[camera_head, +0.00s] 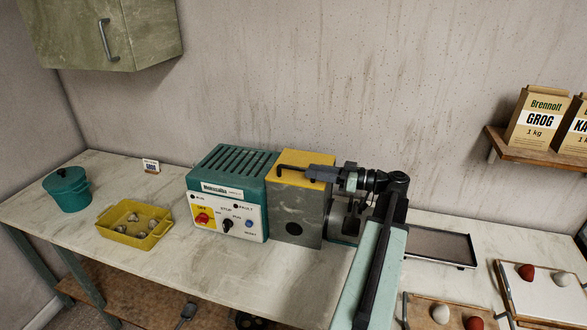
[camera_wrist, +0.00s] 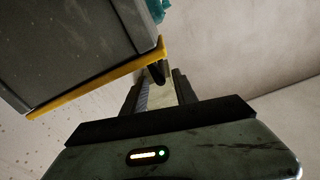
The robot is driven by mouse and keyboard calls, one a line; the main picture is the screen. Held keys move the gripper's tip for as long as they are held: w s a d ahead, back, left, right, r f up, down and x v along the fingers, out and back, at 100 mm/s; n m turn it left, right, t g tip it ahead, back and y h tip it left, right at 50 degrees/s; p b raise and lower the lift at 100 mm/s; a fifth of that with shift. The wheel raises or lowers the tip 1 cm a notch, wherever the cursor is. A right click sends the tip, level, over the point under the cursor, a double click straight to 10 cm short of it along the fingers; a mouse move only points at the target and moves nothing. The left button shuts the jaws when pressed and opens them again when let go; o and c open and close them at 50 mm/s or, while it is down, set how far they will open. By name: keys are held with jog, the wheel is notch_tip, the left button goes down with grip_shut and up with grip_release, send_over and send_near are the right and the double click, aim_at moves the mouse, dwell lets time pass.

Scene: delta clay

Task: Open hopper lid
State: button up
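The hopper (camera_head: 297,215) is a grey metal box on the bench beside the teal machine body. Its yellow lid (camera_head: 312,157) lies flat and closed on top. A black handle (camera_head: 287,168) shows at the lid. My gripper (camera_head: 312,173) reaches in from the right, close to the handle, partly covering lid and handle. In the wrist view, the fingers of my gripper (camera_wrist: 160,80) stand apart, with the dark handle end (camera_wrist: 158,72) near their tips. The yellow lid edge (camera_wrist: 95,78) runs along the left. Contact with the handle cannot be told.
The teal control box (camera_head: 232,190) stands left of the hopper. A yellow tray (camera_head: 133,234) and teal pot (camera_head: 68,190) are farther left. A dark tray (camera_head: 440,248) lies right of my arm. A wall cabinet (camera_head: 100,35) hangs upper left.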

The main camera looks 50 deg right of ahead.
aim_at(281, 166)
jog(key=x, duration=0.7)
jog(key=shift+w+a, duration=0.2)
jog(key=shift+w, duration=0.05)
grip_shut()
jog(key=shift+f, duration=0.1)
dwell(0.9)
